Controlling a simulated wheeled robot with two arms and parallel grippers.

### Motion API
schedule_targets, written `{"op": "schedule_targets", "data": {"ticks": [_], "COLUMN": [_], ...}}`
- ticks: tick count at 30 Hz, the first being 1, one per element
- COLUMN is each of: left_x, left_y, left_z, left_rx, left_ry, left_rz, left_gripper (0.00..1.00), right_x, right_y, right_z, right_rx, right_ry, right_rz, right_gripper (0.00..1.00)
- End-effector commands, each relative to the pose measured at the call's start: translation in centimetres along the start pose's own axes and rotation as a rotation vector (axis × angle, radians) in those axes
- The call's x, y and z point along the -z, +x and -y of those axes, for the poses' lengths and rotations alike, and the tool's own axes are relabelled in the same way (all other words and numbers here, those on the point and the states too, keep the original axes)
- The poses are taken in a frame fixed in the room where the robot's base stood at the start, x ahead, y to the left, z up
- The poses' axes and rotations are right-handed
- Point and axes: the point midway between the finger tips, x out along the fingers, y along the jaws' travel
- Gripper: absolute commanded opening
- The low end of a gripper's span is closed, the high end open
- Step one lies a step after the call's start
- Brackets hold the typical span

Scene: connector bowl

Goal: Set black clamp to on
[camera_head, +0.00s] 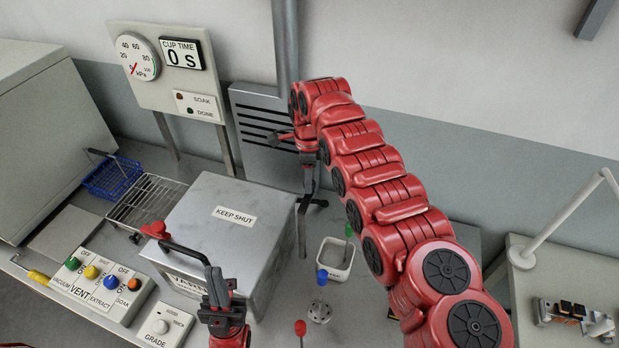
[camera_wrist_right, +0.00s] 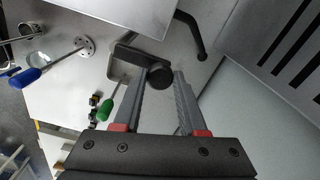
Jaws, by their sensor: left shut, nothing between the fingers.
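The black clamp (camera_head: 307,196) stands behind the right side of the metal box, below my right gripper (camera_head: 305,150). In the right wrist view its black arm with a round knob (camera_wrist_right: 160,75) lies at the gap between the fingertips, and a bent black rod (camera_wrist_right: 190,28) rises beyond. My right gripper (camera_wrist_right: 160,88) is open, with a finger on each side of the knob; whether they touch it is unclear. In the head view my right fingers are partly hidden. My left gripper (camera_head: 217,280) is shut and empty at the front of the box.
The metal box (camera_head: 190,215) is labelled KEEP SHUT; a red-tipped black bar (camera_head: 182,247) shows at its front. A blue-handled tool (camera_head: 321,288) and a white container (camera_head: 336,262) stand right of it. Switch panels (camera_head: 100,285), a wire rack (camera_head: 146,201) and a gauge panel (camera_head: 165,75) are left.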

Motion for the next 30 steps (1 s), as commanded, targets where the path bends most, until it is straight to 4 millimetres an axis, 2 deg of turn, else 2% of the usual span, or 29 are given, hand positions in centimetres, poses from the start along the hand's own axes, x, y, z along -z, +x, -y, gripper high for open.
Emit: {"op": "schedule_targets", "data": {"ticks": [1, 5, 30], "left_x": [-0.01, 0.0, 0.0], "left_y": [-0.01, 0.0, 0.0], "left_z": [0.0, 0.0, 0.0], "left_rx": [0.0, 0.0, 0.0], "left_ry": [0.0, 0.0, 0.0], "left_rz": [0.0, 0.0, 0.0], "left_gripper": [0.0, 0.0, 0.0], "right_x": [0.04, 0.06, 0.08], "right_y": [0.03, 0.03, 0.03], "right_z": [0.01, 0.01, 0.01], "right_rx": [0.0, 0.0, 0.0], "right_ry": [0.0, 0.001, 0.001], "right_rz": [-0.001, -0.001, -0.001], "right_gripper": [0.22, 0.0, 0.0]}}
